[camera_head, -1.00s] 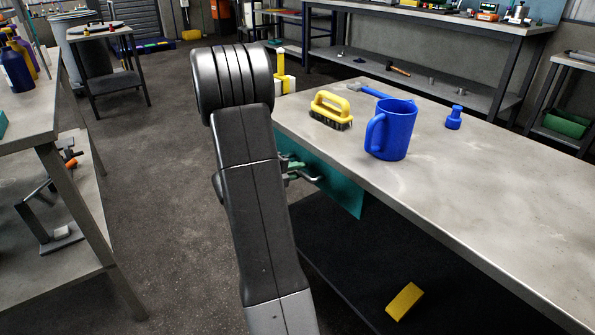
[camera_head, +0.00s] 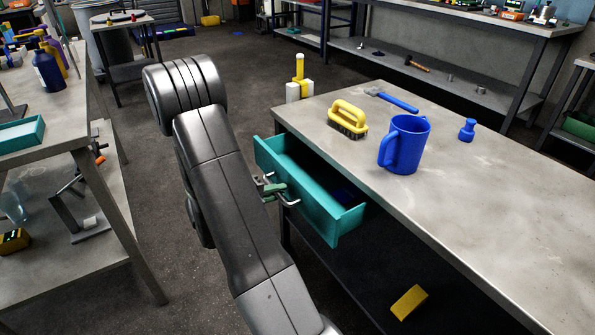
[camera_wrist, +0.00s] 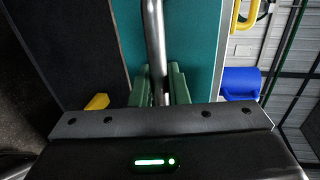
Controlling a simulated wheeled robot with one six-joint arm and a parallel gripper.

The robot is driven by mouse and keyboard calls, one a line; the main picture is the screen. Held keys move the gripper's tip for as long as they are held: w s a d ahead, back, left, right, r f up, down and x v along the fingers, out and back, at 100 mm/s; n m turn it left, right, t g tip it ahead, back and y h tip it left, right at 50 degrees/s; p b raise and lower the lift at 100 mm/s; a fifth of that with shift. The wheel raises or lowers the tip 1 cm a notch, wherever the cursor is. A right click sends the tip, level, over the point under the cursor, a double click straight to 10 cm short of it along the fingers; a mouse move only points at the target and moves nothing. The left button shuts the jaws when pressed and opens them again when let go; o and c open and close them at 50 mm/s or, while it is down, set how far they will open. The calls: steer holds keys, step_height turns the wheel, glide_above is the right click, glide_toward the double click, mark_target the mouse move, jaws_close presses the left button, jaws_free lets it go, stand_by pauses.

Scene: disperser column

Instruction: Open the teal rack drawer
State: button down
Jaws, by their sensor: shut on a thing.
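The teal rack drawer (camera_head: 318,204) stands pulled partway out from under the grey workbench top, in the head view. My gripper (camera_head: 272,188) is at the handle, partly hidden behind my arm. In the wrist view, the green fingers of my gripper (camera_wrist: 160,88) are shut on the handle bar (camera_wrist: 154,40), with the teal drawer front (camera_wrist: 190,45) behind it.
On the workbench (camera_head: 440,200) stand a blue mug (camera_head: 405,145), a yellow brush (camera_head: 348,119), a blue-handled hammer (camera_head: 393,99) and a small blue bottle-shaped piece (camera_head: 467,130). A yellow block (camera_head: 409,302) lies on the lower shelf. Open floor lies left, before another bench (camera_head: 75,135).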

steer(key=f+p+v, duration=0.1)
steer(key=p+v, duration=0.2)
steer(key=v, duration=0.3)
steer(key=f+p+v, duration=0.1)
steer(key=p+v, duration=0.2)
steer(key=v, duration=0.4)
steer(key=shift+s+a+f, duration=0.25)
steer(key=shift+a+f, duration=0.1)
steer(key=shift+a, duration=0.05)
steer(key=c, duration=1.5)
jaws_free()
steer(key=p+v, duration=0.1)
steer(key=v, duration=1.2)
steer(key=shift+s+a+p, duration=0.25)
steer(key=shift+a+p, duration=0.05)
steer(key=shift+a, duration=0.05)
steer(key=b+x, duration=0.2)
steer(key=x, duration=1.2)
steer(key=shift+d+r, duration=0.1)
